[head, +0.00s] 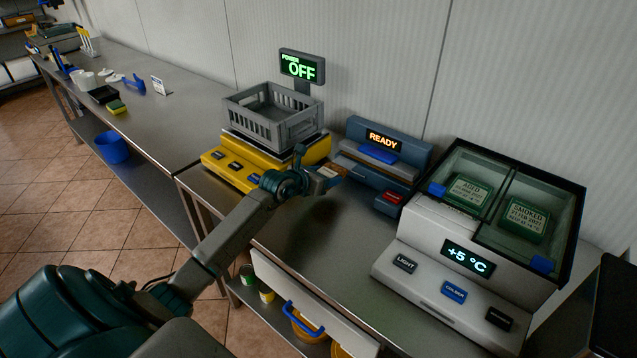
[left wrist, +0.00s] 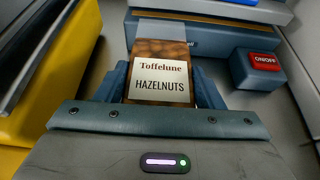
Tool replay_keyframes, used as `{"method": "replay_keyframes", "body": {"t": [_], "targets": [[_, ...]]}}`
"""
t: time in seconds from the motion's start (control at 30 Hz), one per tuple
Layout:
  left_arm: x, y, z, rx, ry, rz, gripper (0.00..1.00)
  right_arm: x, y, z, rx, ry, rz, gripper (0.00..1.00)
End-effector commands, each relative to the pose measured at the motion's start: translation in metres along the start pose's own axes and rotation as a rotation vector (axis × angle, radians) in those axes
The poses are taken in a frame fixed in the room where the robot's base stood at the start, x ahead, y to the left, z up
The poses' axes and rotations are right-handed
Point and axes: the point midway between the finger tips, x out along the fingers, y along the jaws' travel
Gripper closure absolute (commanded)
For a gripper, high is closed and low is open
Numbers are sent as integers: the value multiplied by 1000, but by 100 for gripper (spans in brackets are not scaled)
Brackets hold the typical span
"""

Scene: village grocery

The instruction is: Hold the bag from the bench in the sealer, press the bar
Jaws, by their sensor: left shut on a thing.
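The bag (left wrist: 160,82), labelled "Toffelune Hazelnuts", is held in my left gripper (left wrist: 157,88); its brown-and-clear top end points at the sealer. In the head view the bag (head: 329,171) shows small at the tip of my left gripper (head: 318,178). The sealer (head: 382,160) is a blue-grey machine with a lit "READY" display, a blue-fronted bar (head: 378,153) and a red ON/OFF button (head: 390,197). The bag's top is close to the sealer's front; I cannot tell whether it lies in the slot. My right gripper is not in view.
A yellow scale (head: 232,168) with a grey crate (head: 268,128) on it stands left of the sealer, its display reading "OFF". A cooler box (head: 467,262) showing +5 °C stands at the right. Bare steel bench (head: 325,235) lies in front of the sealer.

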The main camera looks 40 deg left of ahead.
Motion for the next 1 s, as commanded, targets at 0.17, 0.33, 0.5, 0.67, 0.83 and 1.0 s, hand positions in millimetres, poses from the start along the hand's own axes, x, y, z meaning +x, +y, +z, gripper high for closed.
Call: {"method": "replay_keyframes", "body": {"t": [0.17, 0.33, 0.5, 0.67, 0.83, 1.0], "targets": [[17, 0, 5, -1, -4, 1, 68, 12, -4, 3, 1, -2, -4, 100], [31, 0, 11, -2, -4, 0, 68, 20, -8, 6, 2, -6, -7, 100], [42, 0, 15, -1, -3, 1, 68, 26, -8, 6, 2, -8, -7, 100], [49, 0, 18, -1, -2, 0, 68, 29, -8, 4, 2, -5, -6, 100], [51, 0, 20, 0, -2, 0, 68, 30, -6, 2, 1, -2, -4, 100], [51, 0, 20, 0, -1, 0, 68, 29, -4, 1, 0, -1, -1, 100]]}}
